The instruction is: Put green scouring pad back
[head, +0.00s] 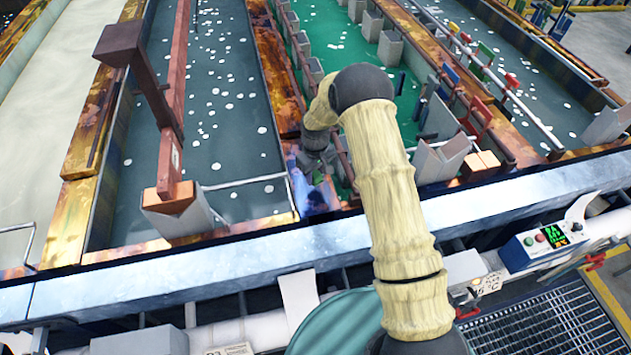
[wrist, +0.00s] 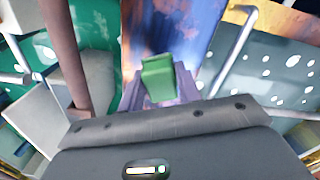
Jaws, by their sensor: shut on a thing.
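The green scouring pad (wrist: 158,76) shows in the wrist view as a small green block between the two fingers of my gripper (wrist: 161,92). The fingers are shut on it. In the head view my gripper (head: 318,163) is over the rusty divider (head: 318,198) between two tanks, near their front rim. Whether the pad touches the divider's surface below, I cannot tell.
A grey-green tank (head: 222,90) with white floating discs lies left, and a bright green tank (head: 335,35) right. A reddish-brown post (head: 170,120) stands on the left. A metal front rim (head: 190,262) runs across. A control box (head: 545,245) sits front right.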

